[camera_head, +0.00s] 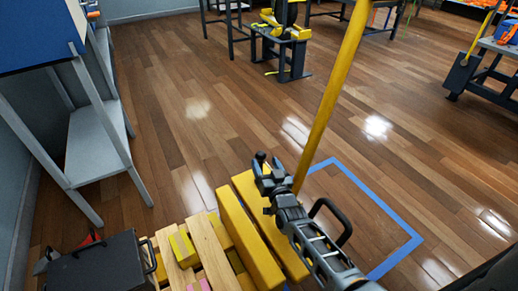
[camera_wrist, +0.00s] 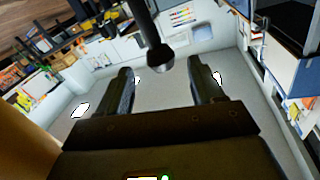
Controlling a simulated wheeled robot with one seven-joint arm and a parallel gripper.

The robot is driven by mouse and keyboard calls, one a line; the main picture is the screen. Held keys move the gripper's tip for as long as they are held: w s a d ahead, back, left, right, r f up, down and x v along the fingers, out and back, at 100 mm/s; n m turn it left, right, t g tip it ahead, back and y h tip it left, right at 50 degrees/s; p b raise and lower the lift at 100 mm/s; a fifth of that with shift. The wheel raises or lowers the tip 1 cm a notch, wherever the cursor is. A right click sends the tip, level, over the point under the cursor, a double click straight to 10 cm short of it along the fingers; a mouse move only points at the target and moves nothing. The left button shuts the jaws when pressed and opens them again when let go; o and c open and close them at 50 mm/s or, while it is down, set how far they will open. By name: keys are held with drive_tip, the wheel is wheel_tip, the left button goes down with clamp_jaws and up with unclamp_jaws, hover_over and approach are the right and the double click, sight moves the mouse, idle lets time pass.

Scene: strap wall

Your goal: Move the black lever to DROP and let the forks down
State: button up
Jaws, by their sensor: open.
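A black lever with a round knob (camera_wrist: 160,57) shows in the wrist view, its rod rising to the top edge. In the head view a small dark knob (camera_head: 260,157) stands at the end of my gripper (camera_head: 268,176). My gripper (camera_wrist: 161,66) is open in the wrist view, one finger on each side of the knob; I cannot tell whether they touch it. Two thick yellow beams (camera_head: 238,235), which look like the forks, lie below my arm. Their height above the floor is unclear. No DROP marking is readable.
A yellow pole (camera_head: 335,85) rises beside my gripper. A black loop handle (camera_head: 333,213) is close to my arm. Wooden slats (camera_head: 208,250) and a black case (camera_head: 100,265) are at lower left. Blue tape (camera_head: 385,205) marks the floor at right. The wooden floor behind is mostly clear.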

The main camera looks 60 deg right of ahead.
sight(259, 152)
drive_tip(key=b+x, duration=0.1)
drive_tip(key=x, duration=0.6)
clamp_jaws()
idle(0.6)
drive_tip(key=shift+b, duration=0.3)
